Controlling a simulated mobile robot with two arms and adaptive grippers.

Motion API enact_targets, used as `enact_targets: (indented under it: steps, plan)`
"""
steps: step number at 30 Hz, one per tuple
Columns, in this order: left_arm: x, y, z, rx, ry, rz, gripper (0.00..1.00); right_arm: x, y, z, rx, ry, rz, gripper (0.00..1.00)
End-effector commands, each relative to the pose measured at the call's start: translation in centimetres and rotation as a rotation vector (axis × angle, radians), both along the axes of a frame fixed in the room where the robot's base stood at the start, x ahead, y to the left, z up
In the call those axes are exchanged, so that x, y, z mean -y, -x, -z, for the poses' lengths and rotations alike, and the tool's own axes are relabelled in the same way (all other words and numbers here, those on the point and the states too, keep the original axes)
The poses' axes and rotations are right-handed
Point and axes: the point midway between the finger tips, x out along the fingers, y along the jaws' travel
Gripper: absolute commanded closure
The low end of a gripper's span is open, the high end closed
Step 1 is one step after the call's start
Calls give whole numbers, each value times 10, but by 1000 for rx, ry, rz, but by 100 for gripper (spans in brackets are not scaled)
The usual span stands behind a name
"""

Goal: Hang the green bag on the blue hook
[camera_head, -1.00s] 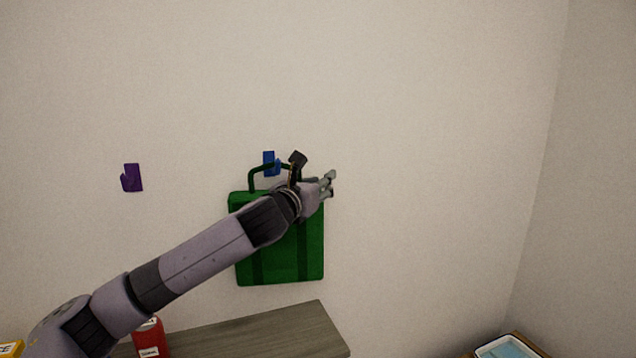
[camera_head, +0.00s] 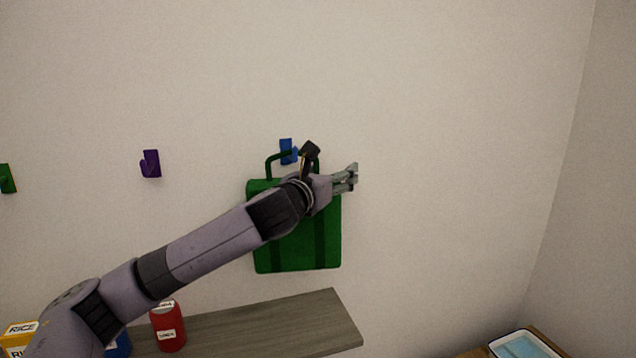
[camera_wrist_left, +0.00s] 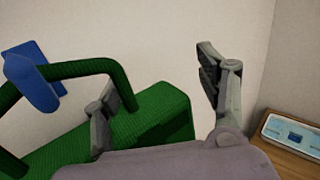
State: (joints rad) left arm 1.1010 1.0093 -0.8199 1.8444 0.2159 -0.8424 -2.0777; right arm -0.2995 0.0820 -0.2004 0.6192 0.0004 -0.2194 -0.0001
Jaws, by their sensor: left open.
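The green bag (camera_head: 328,240) hangs against the wall below the blue hook (camera_head: 286,147), clear of the shelf. Its handle loops up to the hook. In the left wrist view the handle of the green bag (camera_wrist_left: 150,122) passes behind the front of the blue hook (camera_wrist_left: 32,82), apparently resting in it. My left gripper (camera_head: 349,178) is at the bag's upper right, and its arm hides part of the bag. In the left wrist view the left gripper (camera_wrist_left: 155,85) is open, one finger beside the handle's right leg and the other over bare wall. My right gripper is not in view.
A purple hook (camera_head: 151,164) and a green hook (camera_head: 7,179) are on the wall to the left. A grey shelf (camera_head: 280,322) below carries a red can (camera_head: 168,330) and a yellow rice box (camera_head: 20,338). A tray (camera_head: 520,345) is at lower right. The wall right of the bag is clear.

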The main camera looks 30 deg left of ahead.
Motion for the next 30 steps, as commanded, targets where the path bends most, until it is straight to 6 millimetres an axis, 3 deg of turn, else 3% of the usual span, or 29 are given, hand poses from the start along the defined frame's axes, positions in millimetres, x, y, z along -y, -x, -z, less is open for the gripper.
enact_targets:
  steps: [9, 15, 25, 28, 30]
  plan:
    - [3, 64, 1, -1, -5, 0, 34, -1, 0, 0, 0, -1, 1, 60]
    - [5, 91, 1, -1, -2, -1, 34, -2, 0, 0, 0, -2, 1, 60]
    - [8, 98, 4, -6, 12, 3, 34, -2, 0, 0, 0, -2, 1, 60]
    - [20, 97, 23, -34, 82, 18, 34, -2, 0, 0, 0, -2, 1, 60]
    - [34, 97, 46, -71, 180, 30, 34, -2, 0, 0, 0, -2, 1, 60]
